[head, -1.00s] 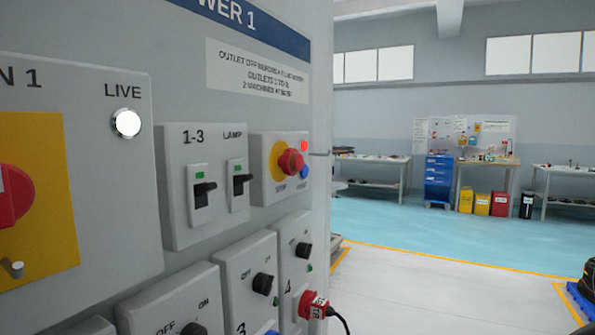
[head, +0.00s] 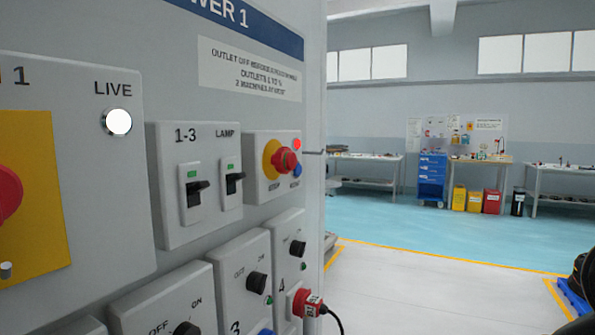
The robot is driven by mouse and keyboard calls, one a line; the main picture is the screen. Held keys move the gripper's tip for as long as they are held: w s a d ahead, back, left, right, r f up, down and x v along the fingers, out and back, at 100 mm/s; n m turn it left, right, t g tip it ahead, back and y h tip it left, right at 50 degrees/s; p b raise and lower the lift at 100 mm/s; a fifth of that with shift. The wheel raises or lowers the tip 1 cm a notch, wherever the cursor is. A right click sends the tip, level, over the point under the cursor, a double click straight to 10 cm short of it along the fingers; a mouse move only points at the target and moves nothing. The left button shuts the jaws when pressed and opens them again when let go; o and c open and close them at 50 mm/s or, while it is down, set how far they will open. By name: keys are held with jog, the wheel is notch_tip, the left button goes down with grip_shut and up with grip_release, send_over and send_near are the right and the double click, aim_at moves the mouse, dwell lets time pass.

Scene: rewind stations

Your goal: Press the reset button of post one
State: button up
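A grey power cabinet fills the left of the head view, with a blue header strip (head: 240,22) partly reading "WER 1". On it, a small grey box (head: 262,188) carries a red mushroom stop button (head: 285,161) on a yellow disc. A small blue button (head: 296,171) sits at its lower right, with small lettering below that I cannot read surely. A red lamp (head: 297,144) glows at the box's top right. My gripper is not in view.
A breaker box (head: 180,225) marked "1-3" and "LAMP", a lit white "LIVE" lamp (head: 117,122) and a red plug (head: 306,304) with a black cable stick out of the cabinet. Open floor (head: 440,285) lies to the right, with workbenches (head: 480,162) far behind.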

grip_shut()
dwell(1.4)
